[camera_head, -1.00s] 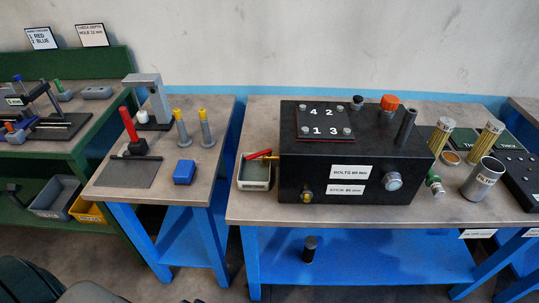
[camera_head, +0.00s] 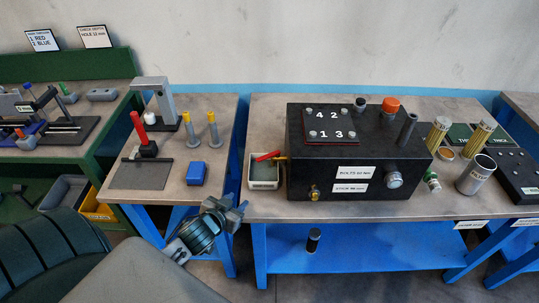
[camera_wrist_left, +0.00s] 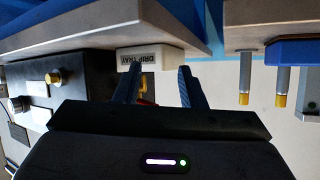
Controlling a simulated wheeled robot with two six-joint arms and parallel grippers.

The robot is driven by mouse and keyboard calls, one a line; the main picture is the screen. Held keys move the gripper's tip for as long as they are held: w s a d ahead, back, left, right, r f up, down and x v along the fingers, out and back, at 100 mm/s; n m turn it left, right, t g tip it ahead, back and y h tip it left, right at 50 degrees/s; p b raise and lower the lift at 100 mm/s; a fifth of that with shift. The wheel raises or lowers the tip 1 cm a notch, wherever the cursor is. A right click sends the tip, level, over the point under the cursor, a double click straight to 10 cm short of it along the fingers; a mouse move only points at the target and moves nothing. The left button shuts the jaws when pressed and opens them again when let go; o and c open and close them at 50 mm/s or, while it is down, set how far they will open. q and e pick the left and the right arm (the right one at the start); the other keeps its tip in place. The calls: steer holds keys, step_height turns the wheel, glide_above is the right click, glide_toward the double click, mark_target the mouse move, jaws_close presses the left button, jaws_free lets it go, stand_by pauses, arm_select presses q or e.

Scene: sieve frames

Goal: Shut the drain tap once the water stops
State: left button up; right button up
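The drain tap's red lever (camera_head: 267,156) lies nearly level at the left side of the black box (camera_head: 345,150), with its brass part (camera_head: 284,158) at the box wall. The white drip tray (camera_head: 263,184) is under it. I cannot make out any running water. My left gripper (camera_head: 233,208) is in front of and below the tray, over the gap between the tables. My right gripper is not in view.
The left table holds a blue block (camera_head: 197,173), two yellow-topped pegs and a press-like stand (camera_head: 165,100). Right of the box stand a grey cup (camera_head: 475,176) and brass bundles. The right table's front edge (camera_head: 380,219) lies close to my left gripper.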

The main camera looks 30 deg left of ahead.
mark_target(268, 156)
arm_select(q)
steer(key=w+r+t+h, duration=0.1)
steer(key=w+a+m+t, duration=0.1)
steer(key=w, duration=0.1)
steer(key=w+a+r+t+h, duration=0.1)
steer(key=shift+w+r+h, duration=0.3)
steer(key=w+d+r+m+h+p, duration=0.1)
steer(key=w+h, duration=0.1)
steer(key=w, duration=0.1)
steer(key=w+r+m+h+p, duration=0.1)
steer(key=w+m+h, duration=0.1)
steer(key=w+h, duration=0.1)
steer(key=w+d+r+m+h+p, duration=0.1)
steer(key=w+h, duration=0.2)
steer(key=w, duration=0.1)
steer(key=shift+w+d+r+m+p, duration=0.3)
steer(key=shift+w+d+r+m, duration=0.05)
steer(key=shift+m, duration=0.05)
steer(key=shift+w+d+f, duration=0.1)
steer(key=shift+w+d, duration=0.15)
steer(key=shift+w, duration=0.2)
jaws_close()
